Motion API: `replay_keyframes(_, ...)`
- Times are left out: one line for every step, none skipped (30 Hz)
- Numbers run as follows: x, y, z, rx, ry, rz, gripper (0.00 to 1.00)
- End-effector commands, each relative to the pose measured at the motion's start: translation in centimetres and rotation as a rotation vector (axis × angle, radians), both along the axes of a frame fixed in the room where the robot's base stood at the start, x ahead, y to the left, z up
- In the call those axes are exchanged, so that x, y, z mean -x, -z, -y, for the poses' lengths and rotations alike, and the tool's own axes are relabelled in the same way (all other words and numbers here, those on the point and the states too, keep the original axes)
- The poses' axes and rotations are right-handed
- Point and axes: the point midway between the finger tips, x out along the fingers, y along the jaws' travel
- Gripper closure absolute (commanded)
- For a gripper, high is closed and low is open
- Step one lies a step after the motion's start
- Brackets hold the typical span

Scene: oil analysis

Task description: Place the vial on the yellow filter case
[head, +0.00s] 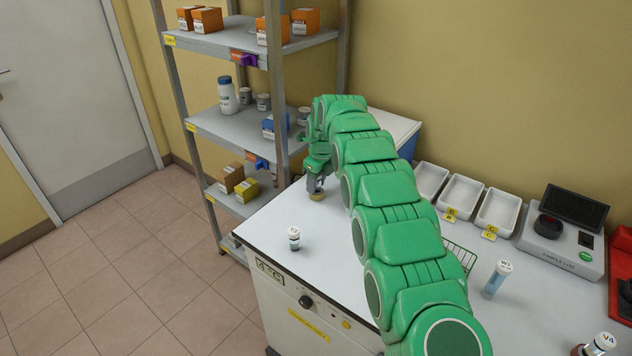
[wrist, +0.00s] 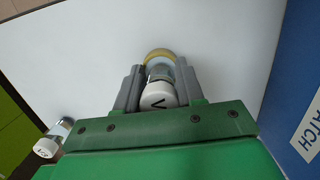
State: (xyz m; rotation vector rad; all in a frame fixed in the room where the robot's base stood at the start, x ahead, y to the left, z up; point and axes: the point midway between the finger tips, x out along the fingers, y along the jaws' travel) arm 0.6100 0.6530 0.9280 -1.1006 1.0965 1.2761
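My gripper (head: 318,186) points down over the far left part of the white worktop. In the wrist view its grey fingers (wrist: 160,72) flank a clear vial with a white cap (wrist: 158,95) marked with a V, and look shut on it. A round pale-yellow piece (wrist: 158,54) shows at the vial's lower end, and also in the head view (head: 316,196). I cannot tell whether it is part of the vial or a separate thing beneath it. A yellow box (head: 246,191) sits on the lower shelf of the rack, beside an orange-brown box.
Another capped vial (head: 294,239) stands near the worktop's front left edge; it also shows in the wrist view (wrist: 54,139). A blue-sided box (wrist: 295,85) is close at the right. The metal rack (head: 236,126) stands left. White trays (head: 461,196) line the wall.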

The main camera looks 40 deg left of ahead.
Motion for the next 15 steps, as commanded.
replay_keyframes(-0.01, -0.02, 0.00, 0.000, 0.000, 0.000, 0.54)
replay_keyframes(-0.01, -0.02, 0.00, 0.000, 0.000, 0.000, 0.49)
replay_keyframes(0.00, -0.02, 0.00, 0.000, 0.000, 0.000, 0.43)
replay_keyframes(0.00, -0.02, 0.00, 0.000, 0.000, 0.000, 0.42)
replay_keyframes(0.00, -0.02, 0.00, 0.000, 0.000, 0.000, 0.42)
replay_keyframes(0.00, -0.02, 0.01, 0.000, 0.000, 0.000, 0.42)
replay_keyframes(0.00, -0.02, 0.01, 0.000, 0.000, 0.000, 0.42)
replay_keyframes(0.00, -0.02, 0.01, 0.000, 0.000, 0.000, 0.42)
replay_keyframes(0.00, -0.02, 0.01, 0.000, 0.000, 0.000, 0.42)
replay_keyframes(0.00, -0.02, 0.01, 0.000, 0.000, 0.000, 0.42)
replay_keyframes(0.00, -0.03, 0.01, 0.000, 0.000, 0.000, 0.42)
replay_keyframes(0.00, -0.08, 0.01, 0.000, 0.000, 0.000, 0.42)
replay_keyframes(0.00, -0.17, 0.02, 0.000, 0.000, 0.000, 0.42)
replay_keyframes(0.00, -0.30, 0.01, 0.000, 0.000, 0.000, 0.42)
replay_keyframes(-0.01, -0.57, 0.05, 0.000, 0.000, 0.000, 0.42)
